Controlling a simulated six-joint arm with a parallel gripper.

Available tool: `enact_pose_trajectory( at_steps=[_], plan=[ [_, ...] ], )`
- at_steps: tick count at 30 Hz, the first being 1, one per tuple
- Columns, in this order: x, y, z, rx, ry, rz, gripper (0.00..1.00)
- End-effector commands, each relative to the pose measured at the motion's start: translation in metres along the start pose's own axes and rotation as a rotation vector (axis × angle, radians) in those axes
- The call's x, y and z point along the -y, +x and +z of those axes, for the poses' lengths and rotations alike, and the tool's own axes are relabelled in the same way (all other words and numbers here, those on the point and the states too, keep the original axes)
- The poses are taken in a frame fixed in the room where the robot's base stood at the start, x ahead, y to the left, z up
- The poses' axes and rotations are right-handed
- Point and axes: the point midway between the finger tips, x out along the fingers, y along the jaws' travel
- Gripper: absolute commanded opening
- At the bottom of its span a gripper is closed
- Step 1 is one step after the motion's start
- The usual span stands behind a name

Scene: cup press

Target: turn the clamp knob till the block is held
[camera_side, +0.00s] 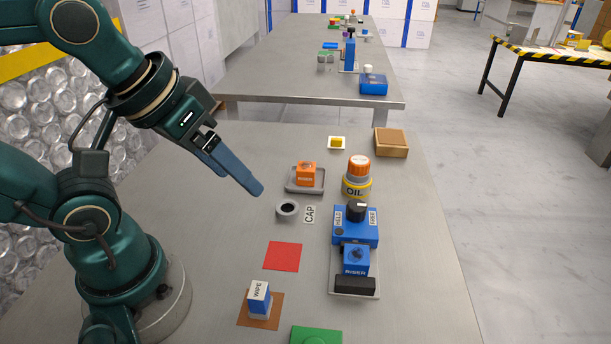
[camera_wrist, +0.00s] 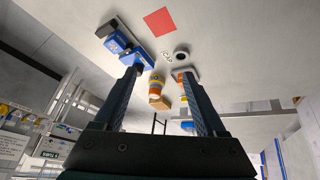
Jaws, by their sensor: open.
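The blue clamp (camera_side: 350,230) stands on a grey plate at the right of the near table, with labels reading HELD and FREE. Its black knob (camera_side: 357,208) is on top, with a white mark. A blue block marked RISER (camera_side: 355,260) sits in front of the clamp body, beside a black jaw (camera_side: 355,285). I cannot tell whether the jaw touches the block. The clamp also shows at upper left in the wrist view (camera_wrist: 122,38). My gripper (camera_side: 246,186) is open and empty, above the table to the left of the clamp, apart from it. Its fingers also show in the wrist view (camera_wrist: 158,88).
An oil bottle with an orange cap (camera_side: 357,177) stands just behind the clamp. An orange block (camera_side: 306,174) sits in a grey tray. A grey ring (camera_side: 287,211), a red square (camera_side: 282,256) and a WIPE block (camera_side: 259,299) lie left of the clamp.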

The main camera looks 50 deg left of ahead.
Motion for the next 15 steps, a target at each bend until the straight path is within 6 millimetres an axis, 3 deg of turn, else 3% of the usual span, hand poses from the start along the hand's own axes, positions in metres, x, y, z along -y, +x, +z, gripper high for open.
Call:
enact_pose_trajectory(
  at_steps=[8,15],
  plan=[
    [-0.016,-0.017,-0.061,0.051,-0.338,-0.012,0.73],
    [-0.035,0.002,-0.113,0.142,-0.595,-0.061,0.73]
  ],
)
